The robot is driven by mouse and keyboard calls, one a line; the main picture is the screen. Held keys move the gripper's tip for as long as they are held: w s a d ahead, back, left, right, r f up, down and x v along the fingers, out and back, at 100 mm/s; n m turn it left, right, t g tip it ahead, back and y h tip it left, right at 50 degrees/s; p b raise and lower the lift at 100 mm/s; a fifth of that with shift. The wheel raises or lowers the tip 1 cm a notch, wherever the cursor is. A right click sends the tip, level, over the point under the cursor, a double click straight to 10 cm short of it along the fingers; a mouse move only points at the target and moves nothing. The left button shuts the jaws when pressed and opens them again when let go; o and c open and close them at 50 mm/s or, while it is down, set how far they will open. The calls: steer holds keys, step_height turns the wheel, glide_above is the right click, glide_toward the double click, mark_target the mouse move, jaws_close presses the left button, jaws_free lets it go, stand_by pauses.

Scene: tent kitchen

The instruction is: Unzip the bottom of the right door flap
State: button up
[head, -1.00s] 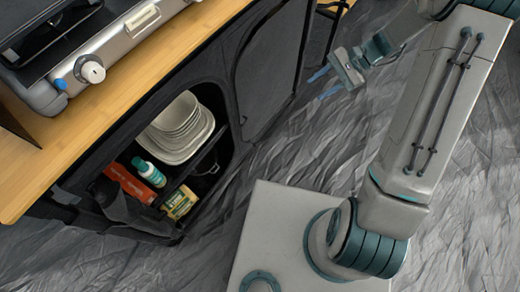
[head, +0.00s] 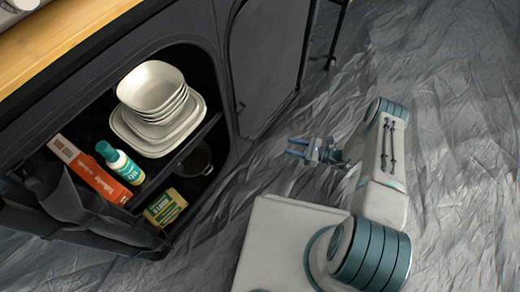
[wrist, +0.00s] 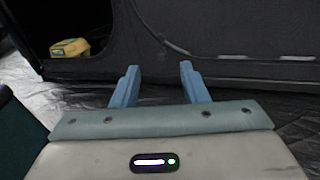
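The right door flap (head: 268,65) is a dark fabric panel closing the right opening of the black cabinet. A curved seam runs around its edge. In the wrist view the flap (wrist: 240,25) fills the upper right, with a pale broken line along its bottom edge. I cannot make out a zip pull. My gripper (head: 292,149) is low over the ground sheet, apart from the cabinet, its fingers pointing toward it. In the wrist view my gripper (wrist: 159,68) is open with nothing between its two blue fingers.
The left opening stands open, its flap (head: 90,212) hanging down. Inside are white dishes (head: 155,105), a green-white bottle (head: 120,163), a red box (head: 90,170) and a yellow-green box (head: 165,207). A thin dark table leg (head: 336,30) stands right of the cabinet. The crumpled ground sheet (head: 450,170) is clear.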

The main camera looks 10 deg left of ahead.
steer(key=m+t, duration=0.1)
glide_toward(253, 142)
steer(key=w+a+b, duration=0.1)
steer(key=a+b, duration=0.3)
steer(key=a, duration=0.3)
steer(key=shift+f+m, duration=0.3)
steer(key=shift+f, duration=0.2)
jaws_close()
